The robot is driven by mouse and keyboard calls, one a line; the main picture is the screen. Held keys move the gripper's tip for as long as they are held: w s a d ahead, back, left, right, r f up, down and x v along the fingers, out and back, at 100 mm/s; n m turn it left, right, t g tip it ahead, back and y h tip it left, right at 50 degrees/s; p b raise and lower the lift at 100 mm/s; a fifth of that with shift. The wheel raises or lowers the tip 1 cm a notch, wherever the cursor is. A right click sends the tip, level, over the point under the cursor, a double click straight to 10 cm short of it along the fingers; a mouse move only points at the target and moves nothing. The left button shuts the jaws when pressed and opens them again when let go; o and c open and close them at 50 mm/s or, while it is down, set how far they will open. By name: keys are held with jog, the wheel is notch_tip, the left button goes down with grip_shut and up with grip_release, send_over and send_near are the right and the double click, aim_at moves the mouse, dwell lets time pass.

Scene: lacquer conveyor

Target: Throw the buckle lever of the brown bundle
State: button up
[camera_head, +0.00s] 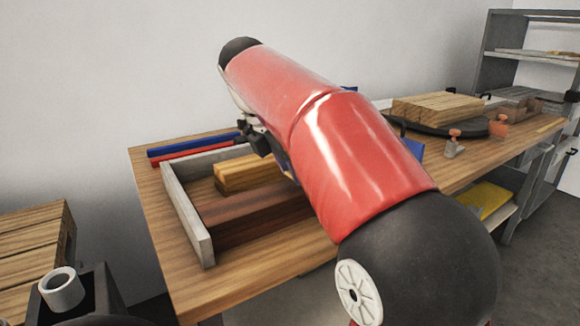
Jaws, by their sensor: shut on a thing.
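The brown bundle (250,215) is dark reddish-brown wood lying in a grey-walled tray on the wooden table; my red arm covers its right end. Its buckle lever cannot be made out. My gripper (258,140) is partly in view as dark parts at the far left side of my arm, above and behind the bundles. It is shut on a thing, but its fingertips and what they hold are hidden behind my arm. A dark blue piece (285,160) shows beside the arm there; I cannot tell what it is.
A lighter yellow wood bundle (240,174) lies behind the brown one in the tray (188,217). Blue (190,144) and red (190,154) bars lie behind the tray. A wood stack (437,106) sits on a dark round plate at right. The table's front left corner is clear.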

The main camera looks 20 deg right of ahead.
jog(key=shift+c, duration=0.4)
jog(key=shift+a+f+h, duration=0.2)
jog(key=shift+f+h, duration=0.2)
jog(key=shift+h, duration=0.4)
jog(key=o, duration=1)
jog(key=v, duration=0.7)
jog(key=shift+s+a+r, duration=0.15)
jog(key=shift+s+r, duration=0.05)
jog(key=shift+r, duration=0.15)
